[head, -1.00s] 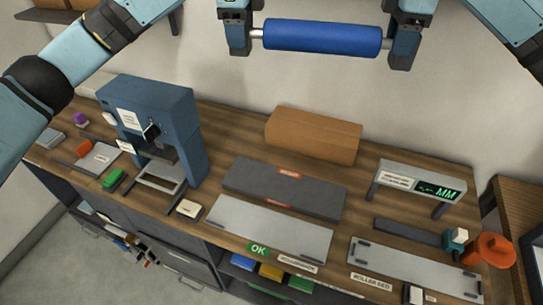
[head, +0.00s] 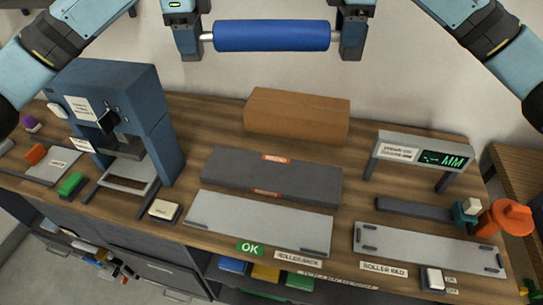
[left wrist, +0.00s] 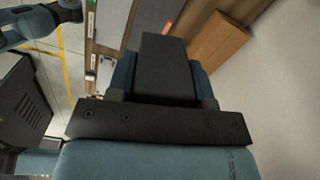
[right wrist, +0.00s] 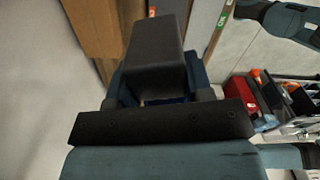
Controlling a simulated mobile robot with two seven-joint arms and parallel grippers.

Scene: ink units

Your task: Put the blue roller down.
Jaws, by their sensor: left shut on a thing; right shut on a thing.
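The blue roller (head: 272,36) is held level in the air above the back of the bench, with a metal journal at each end. My left gripper (head: 204,40) is shut on its left end and my right gripper (head: 340,38) is shut on its right end. Below stand a dark grey block with red labels (head: 225,175), a light grey plate (head: 262,226) by the "OK" and roller rack labels, and the roller bed plate (head: 425,250) with small dark pegs. In the wrist views the gripper bodies hide most of the roller.
A cardboard box (head: 297,117) stands behind the dark block. A blue press (head: 115,110) is at the left. A gauge with a green "MM" display (head: 445,160) and an orange knob-like object (head: 510,218) are at the right. A white wall is behind.

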